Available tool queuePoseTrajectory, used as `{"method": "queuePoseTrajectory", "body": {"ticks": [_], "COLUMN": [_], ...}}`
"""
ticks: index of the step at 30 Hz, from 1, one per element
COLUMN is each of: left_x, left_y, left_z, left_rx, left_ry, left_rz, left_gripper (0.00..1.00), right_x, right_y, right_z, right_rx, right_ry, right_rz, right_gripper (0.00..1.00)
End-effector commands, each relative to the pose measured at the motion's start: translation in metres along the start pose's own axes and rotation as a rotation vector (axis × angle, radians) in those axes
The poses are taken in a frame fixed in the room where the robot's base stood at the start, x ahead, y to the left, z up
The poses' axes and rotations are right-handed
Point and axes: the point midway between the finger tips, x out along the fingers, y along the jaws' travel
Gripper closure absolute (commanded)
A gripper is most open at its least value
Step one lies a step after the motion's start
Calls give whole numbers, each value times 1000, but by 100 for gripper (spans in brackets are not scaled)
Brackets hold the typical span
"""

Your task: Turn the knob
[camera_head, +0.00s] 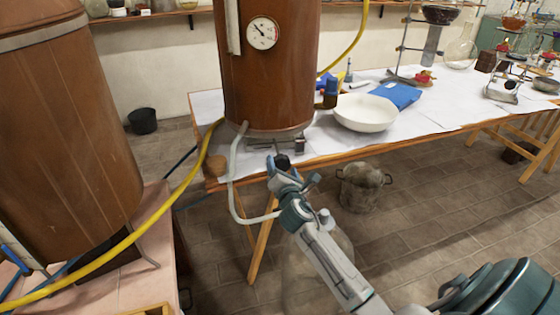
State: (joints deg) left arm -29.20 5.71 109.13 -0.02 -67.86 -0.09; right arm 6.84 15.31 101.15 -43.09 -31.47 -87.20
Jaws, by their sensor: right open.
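A small dark round knob (282,161) shows below the copper boiler (268,95), at the front edge of the white-covered table. My right gripper (291,171) reaches up from the lower right, with its open teal fingers at the knob. One finger shows left of the knob and one to its right and lower. I cannot tell whether the fingers touch the knob. My left gripper is out of view.
A round gauge (262,33) is on the boiler. A grey hose (233,180) hangs beside my right gripper, and a glass bottle (318,255) stands below.

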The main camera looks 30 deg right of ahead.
Motion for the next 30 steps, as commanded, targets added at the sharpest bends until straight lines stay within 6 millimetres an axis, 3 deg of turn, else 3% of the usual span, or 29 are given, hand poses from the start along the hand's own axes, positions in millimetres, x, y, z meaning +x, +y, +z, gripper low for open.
{"method": "queuePoseTrajectory", "body": {"ticks": [7, 19, 26, 30], "left_x": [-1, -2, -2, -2], "left_y": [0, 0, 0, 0], "left_z": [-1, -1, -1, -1], "left_rx": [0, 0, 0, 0], "left_ry": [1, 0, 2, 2], "left_rz": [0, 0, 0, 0], "left_gripper": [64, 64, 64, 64], "right_x": [35, 42, 42, 42], "right_y": [0, -1, -1, -1], "right_z": [0, -1, -1, -1], "right_rx": [2, 2, 2, 5], "right_ry": [0, 2, 2, 2], "right_rz": [-1, -1, -1, -1], "right_gripper": [25, 25, 70, 70]}}
